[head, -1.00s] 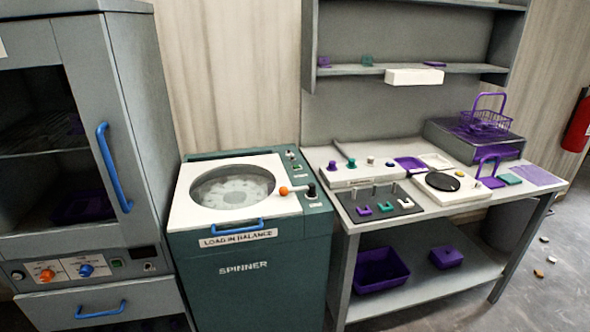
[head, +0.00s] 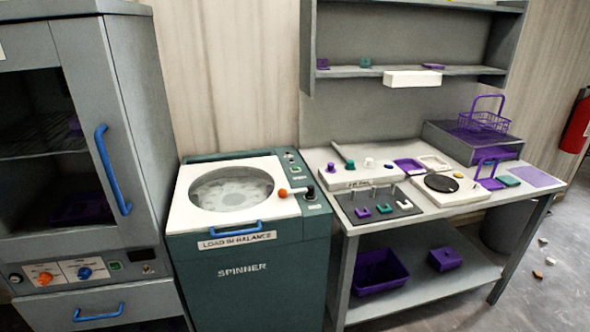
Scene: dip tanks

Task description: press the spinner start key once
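The spinner (head: 250,268) is a dark green cabinet with a white top and a round clear lid (head: 231,189). The lid looks closed, with a blue handle (head: 236,228) at its front edge. A lever with an orange knob (head: 283,193) and a black base (head: 309,192) sits at the right of the top. A narrow control strip (head: 297,172) on the right side carries small keys and a green-lit panel, too small to read. Which one is the start key I cannot tell. Neither of my grippers is in view.
A grey oven cabinet (head: 84,60) with a blue door handle stands close on the left. A workbench (head: 338,208) on the right holds a peg board, a white scale and a purple basket (head: 485,122). A shelf (head: 350,72) hangs above it. Floor shows at the far right.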

